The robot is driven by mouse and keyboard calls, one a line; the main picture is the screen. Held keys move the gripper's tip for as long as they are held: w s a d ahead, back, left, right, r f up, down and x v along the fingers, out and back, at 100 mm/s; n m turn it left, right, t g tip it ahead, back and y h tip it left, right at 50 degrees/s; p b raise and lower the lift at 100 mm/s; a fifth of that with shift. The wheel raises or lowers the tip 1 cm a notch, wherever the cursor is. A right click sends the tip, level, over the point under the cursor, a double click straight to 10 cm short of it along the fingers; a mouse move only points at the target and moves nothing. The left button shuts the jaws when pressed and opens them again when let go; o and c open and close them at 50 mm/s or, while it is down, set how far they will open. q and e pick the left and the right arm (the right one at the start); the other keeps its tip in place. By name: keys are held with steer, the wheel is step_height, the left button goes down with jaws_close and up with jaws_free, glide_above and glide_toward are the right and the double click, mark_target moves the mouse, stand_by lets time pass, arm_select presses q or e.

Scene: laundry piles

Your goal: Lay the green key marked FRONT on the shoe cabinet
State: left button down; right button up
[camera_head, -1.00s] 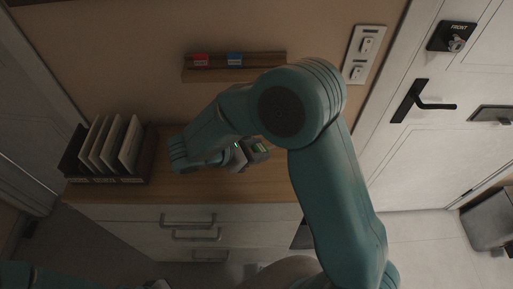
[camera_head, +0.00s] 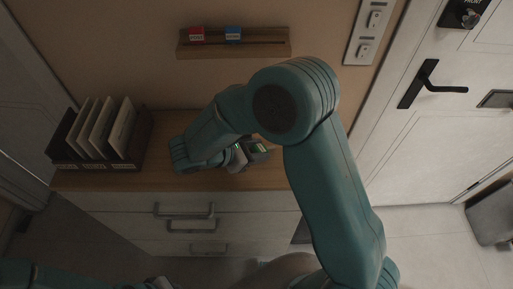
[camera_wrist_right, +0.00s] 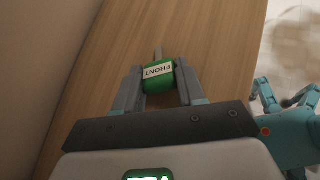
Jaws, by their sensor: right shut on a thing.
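The green key marked FRONT (camera_wrist_right: 158,77) is between the fingers of my right gripper (camera_wrist_right: 156,84) in the right wrist view, its label facing the camera. The gripper is shut on it. In the head view my right gripper (camera_head: 256,152) is over the wooden top of the shoe cabinet (camera_head: 165,180); a bit of green shows there. The wood lies behind the key in the wrist view (camera_wrist_right: 206,50); I cannot tell whether the key touches it. My left arm shows only at the lower left edge, and its fingers are not visible.
A dark rack (camera_head: 128,160) with several upright pale items stands at the cabinet's left end. A wooden wall rack (camera_head: 250,49) holds a red tag (camera_head: 196,34) and a blue tag (camera_head: 233,34). A white door (camera_head: 415,135) is at right. Cabinet top between rack and gripper is clear.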

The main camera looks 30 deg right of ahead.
steer(key=o, duration=1.1)
steer(key=b+v, duration=0.1)
steer(key=v, duration=1.5)
steer(key=shift+r, duration=0.1)
